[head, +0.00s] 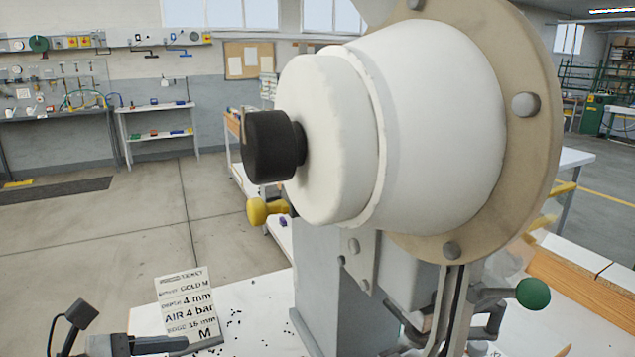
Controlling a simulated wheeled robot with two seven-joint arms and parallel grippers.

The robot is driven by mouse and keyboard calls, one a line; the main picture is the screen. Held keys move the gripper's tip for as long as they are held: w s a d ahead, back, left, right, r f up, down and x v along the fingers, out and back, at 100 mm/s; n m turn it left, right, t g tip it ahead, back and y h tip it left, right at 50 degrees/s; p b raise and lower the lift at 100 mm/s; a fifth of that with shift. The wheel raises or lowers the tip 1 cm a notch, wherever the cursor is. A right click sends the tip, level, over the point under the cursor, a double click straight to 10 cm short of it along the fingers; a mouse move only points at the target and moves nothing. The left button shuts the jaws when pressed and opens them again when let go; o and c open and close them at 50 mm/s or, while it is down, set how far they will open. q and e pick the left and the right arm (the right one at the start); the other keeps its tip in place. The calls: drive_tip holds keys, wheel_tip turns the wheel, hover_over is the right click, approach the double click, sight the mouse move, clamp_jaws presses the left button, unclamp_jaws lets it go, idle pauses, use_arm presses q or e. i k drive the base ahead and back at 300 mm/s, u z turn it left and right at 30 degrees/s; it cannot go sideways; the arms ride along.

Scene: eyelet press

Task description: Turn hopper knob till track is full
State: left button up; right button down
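The hopper (430,125) is a large white drum, tilted, with a flat round cover on its left face and a tan bolted flange behind it. The black hopper knob (268,146) sticks out from the middle of that cover. Nothing touches the knob. Below the hopper, a narrow grey track (452,305) with a dark slot runs down to the bottom edge. I cannot tell how many eyelets are in it.
The grey press column (335,290) stands on a white table. A ticket card (184,305) stands left, near scattered dark specks. Dark hardware (80,314) is at lower left. Space left of the knob is clear.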

sight(273, 146)
drive_tip(key=z, duration=0.65)
drive_tip(key=k, duration=0.65)
drive_tip(key=z, duration=0.75)
